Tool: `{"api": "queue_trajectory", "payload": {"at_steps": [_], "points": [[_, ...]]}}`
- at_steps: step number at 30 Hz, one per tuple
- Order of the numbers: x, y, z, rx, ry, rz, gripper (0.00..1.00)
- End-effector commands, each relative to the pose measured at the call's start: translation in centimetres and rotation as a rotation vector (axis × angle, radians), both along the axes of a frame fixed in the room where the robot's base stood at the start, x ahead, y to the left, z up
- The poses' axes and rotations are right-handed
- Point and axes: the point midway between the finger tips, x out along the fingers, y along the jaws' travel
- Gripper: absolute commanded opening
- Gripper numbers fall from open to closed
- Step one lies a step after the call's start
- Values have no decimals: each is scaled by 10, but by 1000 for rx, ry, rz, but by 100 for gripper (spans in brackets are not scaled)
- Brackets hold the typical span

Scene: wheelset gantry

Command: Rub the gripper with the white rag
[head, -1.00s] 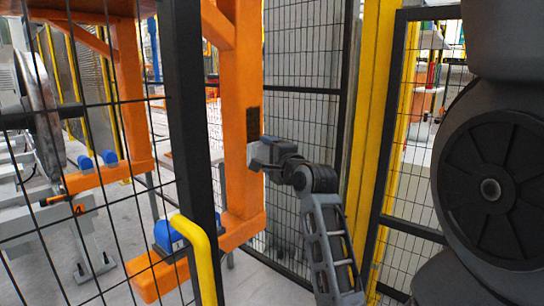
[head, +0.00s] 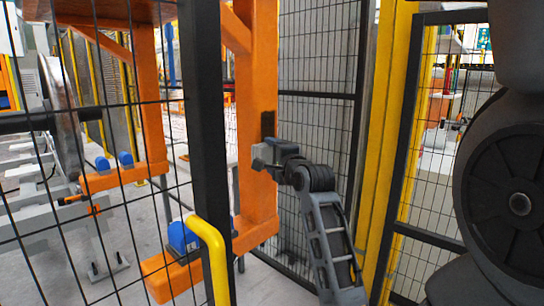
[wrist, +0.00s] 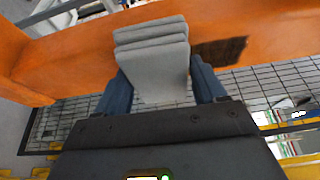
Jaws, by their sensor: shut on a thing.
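My gripper (head: 281,154) is shut on the white rag (wrist: 150,52), a folded light-grey pad between its two blue fingers in the wrist view. In the head view the rag (head: 262,154) is at the orange upright of the gantry gripper (head: 257,80), just below a dark patch (head: 267,122). In the wrist view the rag overlaps the orange beam (wrist: 80,60), and the dark patch (wrist: 220,50) shows right of the rag. The rag looks against or very close to the orange surface; I cannot tell whether it touches.
A black fence post (head: 207,130) with mesh and a yellow handle (head: 212,255) stand left of my arm. A yellow post (head: 388,130) and another mesh panel (head: 318,125) stand behind and right. A metal wheel (head: 66,110) is beyond the fence at left.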

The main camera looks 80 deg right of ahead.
Motion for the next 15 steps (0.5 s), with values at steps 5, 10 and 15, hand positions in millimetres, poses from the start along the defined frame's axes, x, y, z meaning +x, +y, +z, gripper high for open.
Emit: {"api": "queue_trajectory", "payload": {"at_steps": [5,10,15], "points": [[1,0,0,0,0,0,46],[4,-2,0,0,0,1,46],[6,-4,0,1,0,0,46]]}}
